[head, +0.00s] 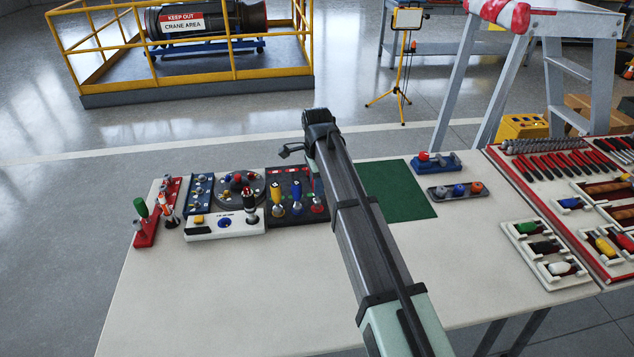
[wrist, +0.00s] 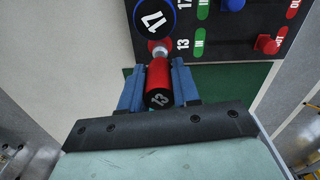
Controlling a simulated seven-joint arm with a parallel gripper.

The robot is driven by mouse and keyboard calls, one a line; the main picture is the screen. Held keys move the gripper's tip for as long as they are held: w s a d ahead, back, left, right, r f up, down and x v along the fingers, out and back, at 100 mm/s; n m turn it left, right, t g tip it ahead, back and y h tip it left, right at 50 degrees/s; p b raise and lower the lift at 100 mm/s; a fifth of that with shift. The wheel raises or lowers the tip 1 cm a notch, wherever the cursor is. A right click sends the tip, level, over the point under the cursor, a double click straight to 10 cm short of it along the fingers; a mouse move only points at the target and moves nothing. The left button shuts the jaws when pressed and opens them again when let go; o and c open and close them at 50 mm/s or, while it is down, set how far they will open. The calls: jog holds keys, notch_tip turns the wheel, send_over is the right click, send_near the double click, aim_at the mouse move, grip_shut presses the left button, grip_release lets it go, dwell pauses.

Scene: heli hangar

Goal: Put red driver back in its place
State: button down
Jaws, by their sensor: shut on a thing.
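The red driver (wrist: 159,78), with 13 on its end cap, is between the two blue fingers of my gripper (wrist: 157,88) in the wrist view. The gripper is shut on its handle. A silver part shows beyond the handle, by the edge of the dark board (wrist: 220,45). I cannot tell whether the driver touches the board. The board carries a 13 label with green IN and red OUT marks and a red lever (wrist: 268,43). In the head view the dark board (head: 285,177) holds yellow and blue handles; my arm hides most of the gripper.
A green mat (head: 400,190) lies right of the board. Left are other tool panels (head: 225,224) and a green-handled tool (head: 142,207). Right is a red-edged tool tray (head: 492,153). The front table is clear.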

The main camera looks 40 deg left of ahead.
jog(key=shift+f, duration=0.6)
dwell(0.4)
jog(key=c, duration=0.7)
grip_release()
jog(key=shift+c, duration=0.2)
jog(key=shift+r, duration=0.15)
jog(key=shift+r, duration=3.6)
